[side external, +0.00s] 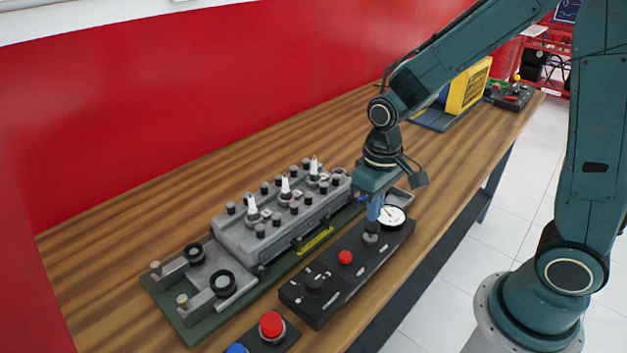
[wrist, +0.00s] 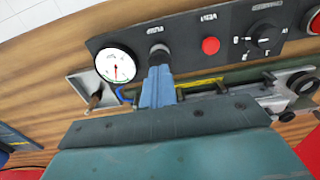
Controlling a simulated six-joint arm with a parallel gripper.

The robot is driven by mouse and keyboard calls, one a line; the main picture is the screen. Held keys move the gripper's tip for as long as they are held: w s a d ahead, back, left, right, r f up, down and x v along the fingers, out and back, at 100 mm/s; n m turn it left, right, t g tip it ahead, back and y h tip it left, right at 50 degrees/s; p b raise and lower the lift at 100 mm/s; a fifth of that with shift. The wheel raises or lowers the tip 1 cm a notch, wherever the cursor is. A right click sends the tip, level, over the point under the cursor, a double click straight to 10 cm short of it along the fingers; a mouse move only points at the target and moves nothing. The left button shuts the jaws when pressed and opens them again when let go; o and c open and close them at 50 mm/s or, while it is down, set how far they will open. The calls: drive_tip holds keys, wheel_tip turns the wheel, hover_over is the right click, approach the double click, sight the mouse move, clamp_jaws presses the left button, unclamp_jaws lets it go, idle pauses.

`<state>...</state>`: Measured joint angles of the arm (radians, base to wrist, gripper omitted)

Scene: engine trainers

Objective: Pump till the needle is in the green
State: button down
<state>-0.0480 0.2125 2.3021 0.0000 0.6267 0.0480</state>
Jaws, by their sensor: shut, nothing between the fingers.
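The black control panel (side external: 328,272) lies along the front of the bench. The gripper (wrist: 159,60) also shows in the wrist view.
A red button (side external: 345,257) and a black rotary knob (side external: 314,284) share the panel. A grey engine head (side external: 270,225) on a green base stands behind it. A large red button (side external: 271,324) is at the near end. A small grey tray (wrist: 84,88) lies beside the gauge.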

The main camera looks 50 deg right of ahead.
drive_tip(key=shift+r, duration=0.1)
drive_tip(key=shift+r, duration=2.4)
drive_tip(key=s+d+r+t, duration=0.1)
drive_tip(key=s+r+t, duration=0.4)
drive_tip(key=s+r, duration=0.6)
drive_tip(key=shift+s+d+r+t, duration=0.3)
drive_tip(key=shift+s+r, duration=0.1)
drive_tip(key=shift+s, duration=0.85)
